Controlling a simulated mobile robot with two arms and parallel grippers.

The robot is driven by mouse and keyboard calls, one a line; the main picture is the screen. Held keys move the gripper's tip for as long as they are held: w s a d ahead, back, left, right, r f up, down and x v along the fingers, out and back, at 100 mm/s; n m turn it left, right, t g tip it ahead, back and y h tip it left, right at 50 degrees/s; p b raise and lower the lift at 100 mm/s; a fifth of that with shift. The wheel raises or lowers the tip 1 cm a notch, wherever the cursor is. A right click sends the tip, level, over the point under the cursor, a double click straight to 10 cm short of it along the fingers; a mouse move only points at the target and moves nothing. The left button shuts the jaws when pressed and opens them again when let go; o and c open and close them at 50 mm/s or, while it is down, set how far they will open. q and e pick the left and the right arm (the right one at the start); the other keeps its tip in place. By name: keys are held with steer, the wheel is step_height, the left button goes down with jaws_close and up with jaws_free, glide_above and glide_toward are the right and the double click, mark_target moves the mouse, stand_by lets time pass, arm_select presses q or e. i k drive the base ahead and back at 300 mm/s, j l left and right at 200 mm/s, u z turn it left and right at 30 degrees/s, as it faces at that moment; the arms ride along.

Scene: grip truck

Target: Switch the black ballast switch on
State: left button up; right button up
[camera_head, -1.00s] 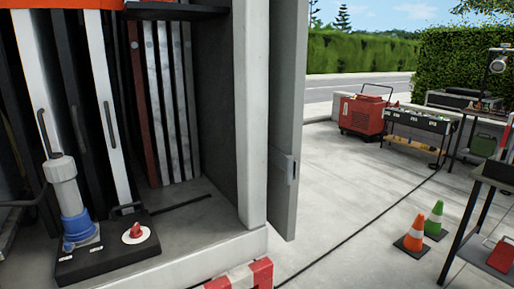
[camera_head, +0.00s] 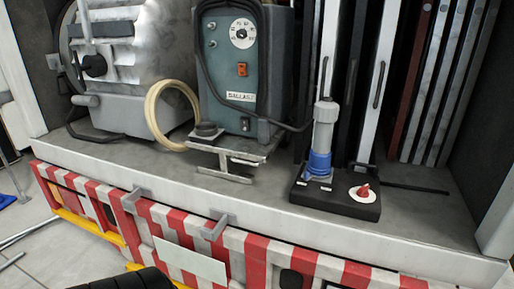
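The blue-grey ballast box (camera_head: 270,95), labelled BALLAST, stands on the truck bed in the upper middle. A black cable loops over the box. To its right, a flat black base (camera_head: 335,205) carries a red rotary knob (camera_head: 364,190) on a white disc. A grey and blue plug (camera_head: 322,140) stands upright on that base.
A large silver lamp housing (camera_head: 125,60) stands left of the box, with a coiled cream cable (camera_head: 165,110) between them. Metal brackets (camera_head: 215,228) stick out from the red-and-white striped truck edge (camera_head: 335,270). Tall panels (camera_head: 410,80) stand behind the knob base.

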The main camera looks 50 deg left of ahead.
mark_target(245, 123)
steer(key=u, duration=2)
